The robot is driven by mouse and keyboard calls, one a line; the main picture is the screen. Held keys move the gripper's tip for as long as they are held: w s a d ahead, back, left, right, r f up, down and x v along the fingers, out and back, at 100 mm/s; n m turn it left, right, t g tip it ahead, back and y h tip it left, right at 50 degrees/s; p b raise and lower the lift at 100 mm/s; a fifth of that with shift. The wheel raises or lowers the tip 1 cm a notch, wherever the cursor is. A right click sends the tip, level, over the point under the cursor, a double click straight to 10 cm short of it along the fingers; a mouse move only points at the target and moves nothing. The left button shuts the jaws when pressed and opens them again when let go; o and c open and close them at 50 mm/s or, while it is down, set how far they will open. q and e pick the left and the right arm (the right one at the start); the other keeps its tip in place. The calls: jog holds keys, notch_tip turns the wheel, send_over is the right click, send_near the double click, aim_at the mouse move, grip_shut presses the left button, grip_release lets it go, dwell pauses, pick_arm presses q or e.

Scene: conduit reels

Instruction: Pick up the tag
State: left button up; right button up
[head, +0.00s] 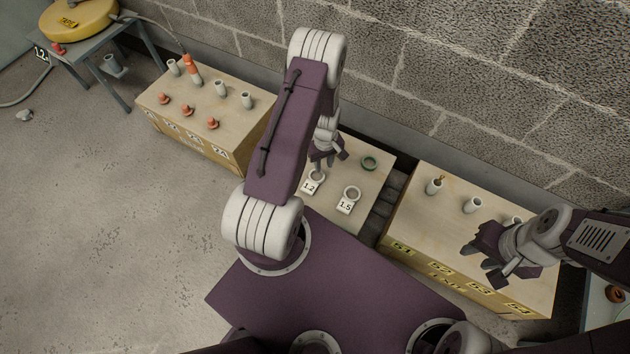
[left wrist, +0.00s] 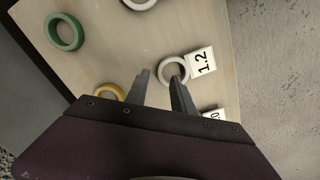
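Small white tags lie on the middle wooden table. One reads 1.2 (head: 309,187) and is joined to or touching a pale ring (head: 318,173); it also shows in the left wrist view (left wrist: 202,62). Another tag reads 1.5 (head: 345,207), beside a second pale ring (head: 352,193). A third tag (left wrist: 213,116), ending in 0, is partly hidden by my gripper in the left wrist view. My left gripper (left wrist: 159,77) is open and empty above the table, its right fingertip over the edge of the 1.2 ring. My right gripper (head: 481,268) is open and empty over the right box.
A green ring (head: 370,162) and a yellow ring (left wrist: 110,92) lie on the same table. The left box (head: 240,130) carries white and orange pegs. The right box (head: 415,215) carries white cylinders. The left floor is mostly clear.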

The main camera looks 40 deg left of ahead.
aim_at(323, 174)
pick_arm(q)
notch_tip(323, 174, down, 5)
jog(key=b, duration=0.4)
jog(key=shift+s+d+f, duration=0.1)
jog(key=shift+s, duration=0.05)
jog(key=shift+r, duration=0.2)
jog(key=shift+c, duration=0.2)
grip_shut()
